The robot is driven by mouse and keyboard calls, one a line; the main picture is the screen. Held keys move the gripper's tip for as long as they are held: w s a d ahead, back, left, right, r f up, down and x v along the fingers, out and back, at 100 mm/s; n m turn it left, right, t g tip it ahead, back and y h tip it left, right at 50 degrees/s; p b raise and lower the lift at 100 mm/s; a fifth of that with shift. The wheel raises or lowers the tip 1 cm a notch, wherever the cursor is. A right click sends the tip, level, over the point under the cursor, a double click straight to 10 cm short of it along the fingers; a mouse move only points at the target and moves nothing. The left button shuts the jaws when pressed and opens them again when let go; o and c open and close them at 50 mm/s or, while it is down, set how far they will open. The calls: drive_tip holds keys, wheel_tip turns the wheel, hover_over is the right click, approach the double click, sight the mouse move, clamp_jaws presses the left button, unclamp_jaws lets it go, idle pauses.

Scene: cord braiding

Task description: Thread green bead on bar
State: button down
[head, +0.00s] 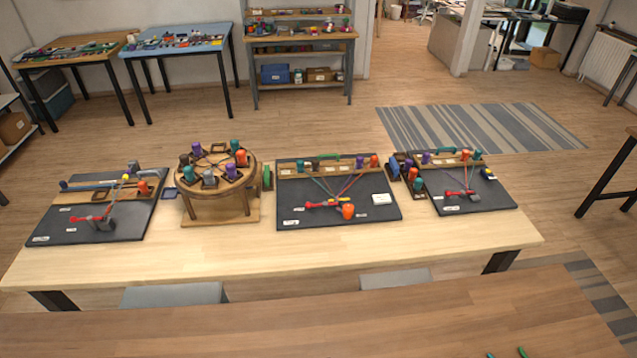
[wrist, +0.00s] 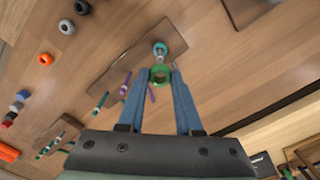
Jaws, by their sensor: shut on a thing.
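In the wrist view, my gripper (wrist: 160,73) has two blue fingers shut on the green bead (wrist: 160,83). The bead is a ring with its hole facing the camera. Just beyond it is a short post with a teal and pale end (wrist: 160,47), standing on a brown wooden board (wrist: 139,54); this may be the bar. The bead appears close in front of the post's end. I cannot tell whether they touch or whether the post is inside the hole. My gripper and the held bead do not show in the head view.
In the wrist view, an orange bead (wrist: 45,59), a grey bead (wrist: 66,26) and a dark bead (wrist: 82,7) lie on the wooden table at left. Teal and purple sticks (wrist: 151,94) lie near the board. The head view shows a mostly bare near tabletop (head: 300,330).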

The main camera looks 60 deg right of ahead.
drive_tip(key=shift+f+b, duration=1.3)
drive_tip(key=shift+f, duration=0.55)
drive_tip(key=c, duration=1.1)
unclamp_jaws()
clamp_jaws()
drive_tip(key=shift+a+p, duration=0.1)
drive_tip(key=shift+p, duration=0.2)
drive_tip(key=shift+f+b, duration=0.85)
drive_tip(key=shift+f, duration=0.25)
drive_tip(key=o, duration=0.9)
unclamp_jaws()
